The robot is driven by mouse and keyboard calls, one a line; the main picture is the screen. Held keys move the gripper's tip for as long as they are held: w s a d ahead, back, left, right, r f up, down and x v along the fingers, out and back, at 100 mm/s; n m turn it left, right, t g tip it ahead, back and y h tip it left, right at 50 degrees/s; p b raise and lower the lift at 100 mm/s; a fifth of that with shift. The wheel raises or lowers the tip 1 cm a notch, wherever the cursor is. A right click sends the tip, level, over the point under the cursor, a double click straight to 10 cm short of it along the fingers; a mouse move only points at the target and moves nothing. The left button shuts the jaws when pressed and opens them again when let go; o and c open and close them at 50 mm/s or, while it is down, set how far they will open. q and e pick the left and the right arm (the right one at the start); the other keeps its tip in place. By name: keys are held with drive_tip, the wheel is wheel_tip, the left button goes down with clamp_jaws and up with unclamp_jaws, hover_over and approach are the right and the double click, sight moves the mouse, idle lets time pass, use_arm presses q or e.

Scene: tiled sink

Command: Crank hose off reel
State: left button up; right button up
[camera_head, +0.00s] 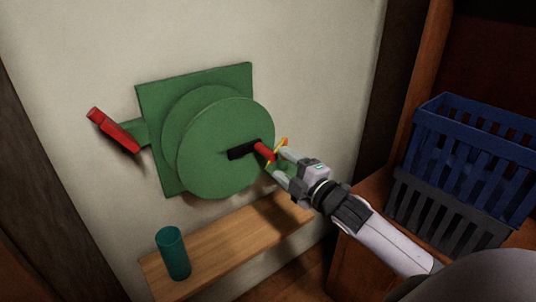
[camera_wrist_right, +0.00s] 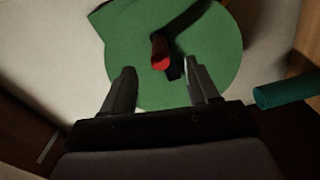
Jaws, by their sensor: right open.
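A green hose reel (camera_head: 220,150) with a round disc is mounted on a square green plate on the wall. A black crank arm (camera_head: 243,150) with a red handle (camera_head: 265,151) sticks out from the disc. A red nozzle-like piece (camera_head: 113,130) sits on a green bracket at the reel's left. My right gripper (camera_head: 277,161) is open at the red handle. In the right wrist view, the red handle (camera_wrist_right: 160,53) lies beyond and between the open fingers (camera_wrist_right: 163,88); contact cannot be told. My left gripper is not in view.
A wooden shelf (camera_head: 230,245) below the reel holds a teal cup (camera_head: 173,254), which also shows in the wrist view (camera_wrist_right: 285,92). Blue (camera_head: 475,150) and dark grey (camera_head: 440,215) slatted crates stand at the right.

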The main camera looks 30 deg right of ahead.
sight(264, 151)
drive_tip(key=shift+w+a+b, duration=0.15)
drive_tip(key=shift+w+b, duration=0.25)
drive_tip(key=shift+w, duration=1.65)
drive_tip(key=shift+w+a+b, duration=0.15)
drive_tip(key=shift+w+b, duration=0.2)
drive_tip(key=shift+w, duration=1.7)
drive_tip(key=c, duration=1)
